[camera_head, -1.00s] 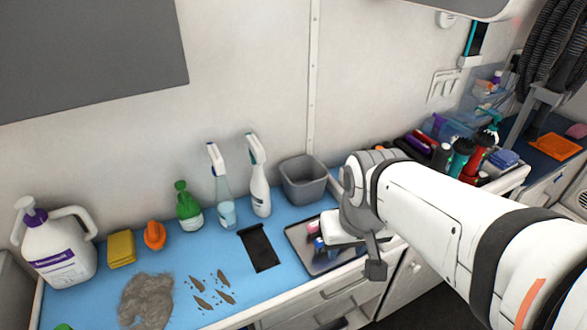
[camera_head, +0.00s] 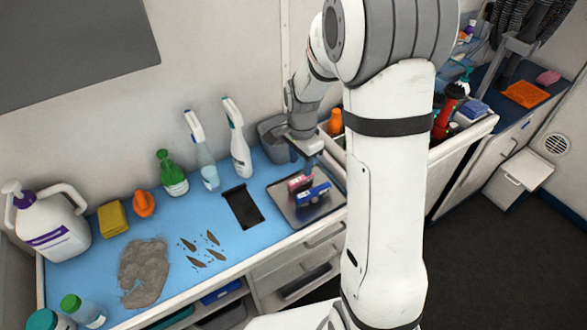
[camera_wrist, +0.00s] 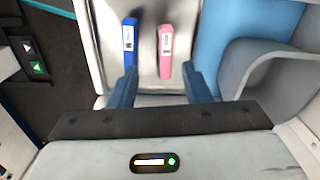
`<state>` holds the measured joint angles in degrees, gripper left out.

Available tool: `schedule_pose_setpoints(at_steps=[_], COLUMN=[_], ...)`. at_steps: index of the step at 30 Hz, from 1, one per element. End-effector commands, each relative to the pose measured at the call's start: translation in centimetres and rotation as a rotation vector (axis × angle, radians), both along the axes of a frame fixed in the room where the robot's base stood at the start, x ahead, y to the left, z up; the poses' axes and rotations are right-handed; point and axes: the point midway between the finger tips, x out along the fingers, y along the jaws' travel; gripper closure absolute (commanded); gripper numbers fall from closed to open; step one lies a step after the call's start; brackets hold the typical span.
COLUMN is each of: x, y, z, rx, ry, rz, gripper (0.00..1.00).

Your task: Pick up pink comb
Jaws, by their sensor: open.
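The pink comb (camera_head: 299,183) lies on a metal tray (camera_head: 297,217) on the blue counter, beside a blue comb (camera_head: 315,196). In the wrist view the pink comb (camera_wrist: 166,48) is upright in the picture, between and beyond the fingertips, nearer the right one. The blue comb (camera_wrist: 130,40) lines up with the left fingertip; contact cannot be told. My gripper (camera_head: 310,163) points down over the tray. It also shows in the wrist view (camera_wrist: 160,80), open, with nothing held between its two blue fingers.
A grey bin (camera_head: 270,135) stands just behind my gripper, and also at the right of the wrist view (camera_wrist: 265,75). Spray bottles (camera_head: 236,140) and a black pad (camera_head: 242,206) are left of the tray. A bin of bottles (camera_head: 470,135) is to the right.

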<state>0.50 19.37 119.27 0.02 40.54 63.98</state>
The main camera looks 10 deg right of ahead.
Motion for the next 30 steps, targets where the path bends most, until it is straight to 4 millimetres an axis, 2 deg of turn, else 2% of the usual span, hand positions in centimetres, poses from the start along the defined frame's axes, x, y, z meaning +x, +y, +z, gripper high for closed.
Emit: schedule_pose_setpoints(at_steps=[6,14,22,30], x=[1.1,1.0,0.9,1.0], y=[0.1,-0.2,-0.6,-0.6], z=[-2.1,-4.8,-8.5,-9.3], rx=[0.0,0.0,0.001,0.0], ry=[0.016,0.018,0.017,0.014], rz=[-0.085,-0.087,-0.086,-0.086], gripper=[0.56,0.56,0.56,0.56])
